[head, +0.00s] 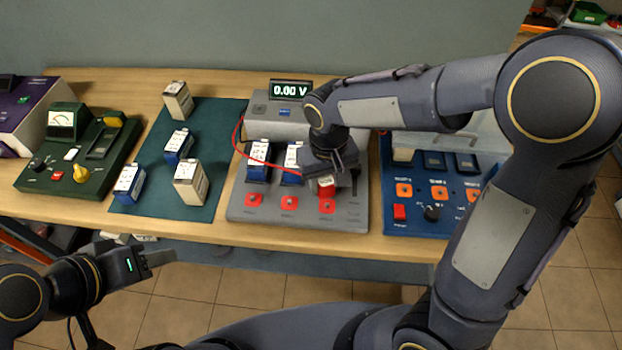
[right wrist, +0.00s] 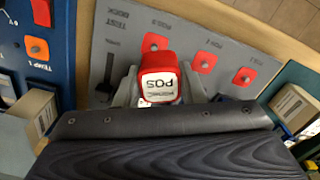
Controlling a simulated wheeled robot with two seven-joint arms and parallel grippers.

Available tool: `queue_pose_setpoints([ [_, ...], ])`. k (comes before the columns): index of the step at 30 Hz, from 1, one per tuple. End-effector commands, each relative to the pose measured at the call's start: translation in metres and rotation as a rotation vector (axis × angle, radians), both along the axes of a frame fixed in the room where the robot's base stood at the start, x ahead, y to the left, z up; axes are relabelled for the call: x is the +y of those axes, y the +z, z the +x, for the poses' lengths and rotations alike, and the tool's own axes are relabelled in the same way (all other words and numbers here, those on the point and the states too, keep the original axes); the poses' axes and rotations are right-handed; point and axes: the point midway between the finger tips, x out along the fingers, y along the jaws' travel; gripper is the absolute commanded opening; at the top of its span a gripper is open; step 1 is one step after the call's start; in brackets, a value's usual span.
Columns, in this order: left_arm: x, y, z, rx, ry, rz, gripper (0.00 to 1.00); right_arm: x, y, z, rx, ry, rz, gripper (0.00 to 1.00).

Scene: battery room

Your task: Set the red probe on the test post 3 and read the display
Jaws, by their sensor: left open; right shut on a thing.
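The red probe (head: 326,186) is a red block with a white label, held in my right gripper (head: 328,180) over the grey test bench (head: 235,212). In the right wrist view the probe (right wrist: 158,75) sits between both fingers, close beside the red pad of test post 3 (right wrist: 155,42); I cannot tell whether it touches. Test post 3 (head: 327,206) is the rightmost of the three red pads along the front in the head view. The display (head: 290,90) reads 0.00 V. My left gripper (head: 153,262) is open and empty, below the table's front edge.
A red cable (head: 237,140) loops over the bench's left side, near two blue-and-white batteries (head: 258,162). A teal mat (head: 207,122) with several batteries and a green tester (head: 75,180) lie left. A blue device (head: 420,220) stands right.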

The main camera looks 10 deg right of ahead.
Motion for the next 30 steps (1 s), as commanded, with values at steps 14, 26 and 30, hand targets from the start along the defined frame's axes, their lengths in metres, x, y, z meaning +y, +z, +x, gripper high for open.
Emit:
queue_pose_setpoints([
  [14,0.0,-0.022,0.0,0.0,0.0,0.0,0.45,-0.006,-0.033,0.004,-0.004,-0.017,-0.005,0.09],
  [26,0.0,-0.045,0.0,0.0,0.0,0.0,0.45,-0.006,-0.062,0.004,-0.004,-0.017,-0.005,0.09],
  [30,0.0,-0.044,0.0,0.0,0.0,0.0,0.45,-0.006,-0.061,0.004,-0.004,-0.017,-0.005,0.09],
])
